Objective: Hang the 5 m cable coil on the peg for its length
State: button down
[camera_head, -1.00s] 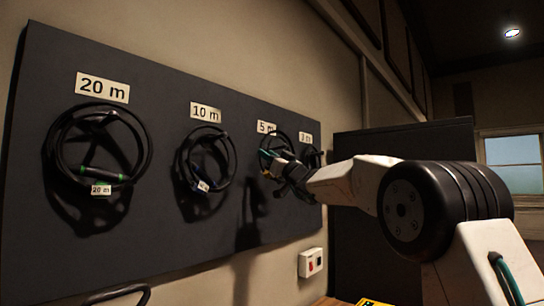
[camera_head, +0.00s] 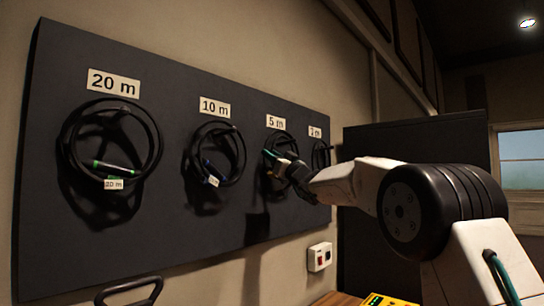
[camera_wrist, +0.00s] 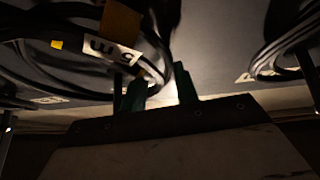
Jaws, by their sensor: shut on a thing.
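The 5 m coil (camera_head: 290,143) is a black cable loop against the dark board, just under the 5 m label (camera_head: 275,122) in the head view. My gripper (camera_head: 277,163) is shut on the lower part of this coil. In the wrist view the coil (camera_wrist: 150,40) fills the upper left, with a white tag (camera_wrist: 112,50) on it. The green fingertips (camera_wrist: 160,92) are at its edge. The 5 m peg is hidden or too dark to make out, so I cannot tell whether the loop is around it.
The board (camera_head: 60,235) also holds a 20 m coil (camera_head: 155,150) and a 10 m coil (camera_head: 240,155) to the left. Another coil (camera_head: 316,155) hangs close on the right, partly behind my arm. A switch box (camera_head: 319,256) is on the wall below.

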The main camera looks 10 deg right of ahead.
jog(key=shift+r, duration=0.1)
grip_release()
dwell(0.5)
dwell(0.4)
jog(key=s+d, duration=0.6)
jog(key=s, duration=0.2)
dwell(1.5)
dwell(0.5)
